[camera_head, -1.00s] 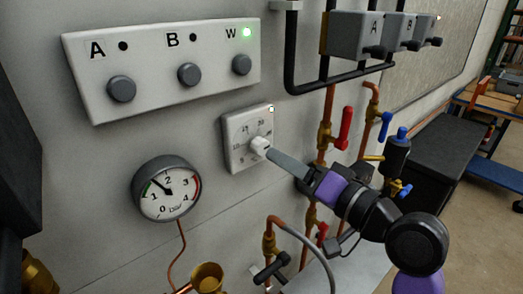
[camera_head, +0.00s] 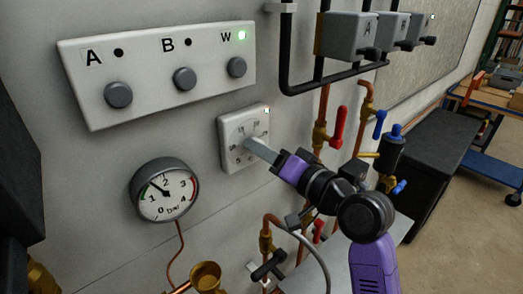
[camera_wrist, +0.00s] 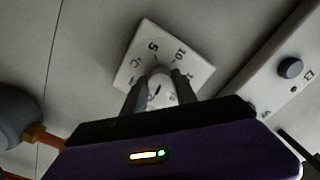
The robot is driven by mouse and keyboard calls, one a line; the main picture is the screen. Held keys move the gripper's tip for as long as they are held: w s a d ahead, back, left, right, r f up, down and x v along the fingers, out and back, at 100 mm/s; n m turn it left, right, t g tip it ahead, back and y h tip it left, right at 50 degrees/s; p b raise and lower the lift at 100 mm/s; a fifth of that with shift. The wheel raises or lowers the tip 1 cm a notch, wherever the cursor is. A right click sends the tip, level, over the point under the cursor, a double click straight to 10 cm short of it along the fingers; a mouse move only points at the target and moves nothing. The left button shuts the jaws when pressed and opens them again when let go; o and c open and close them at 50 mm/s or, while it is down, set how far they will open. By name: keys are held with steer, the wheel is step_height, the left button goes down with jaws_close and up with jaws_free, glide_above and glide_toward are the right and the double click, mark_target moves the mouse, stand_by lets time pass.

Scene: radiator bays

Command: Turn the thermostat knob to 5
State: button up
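The thermostat (camera_head: 228,127) is a white square plate on the wall with printed numbers around a white knob. In the wrist view, the plate (camera_wrist: 135,72) shows a 5 at its upper left and a 10 beside it. The knob (camera_wrist: 158,86) carries a small dark mark; which number it points to is hard to tell. My gripper (camera_head: 250,144) reaches the knob from the right and hides most of it in the head view. In the wrist view, the fingers of my gripper (camera_wrist: 160,88) lie on both sides of the knob and appear closed on it.
A panel (camera_head: 150,105) with knobs A, B and W is above left, its W light green. A pressure gauge (camera_head: 164,190) is below left. Copper pipes with a red-handled valve (camera_head: 337,128) stand right of the thermostat. Grey boxes (camera_head: 346,37) hang above right.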

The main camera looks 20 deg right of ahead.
jaws_close()
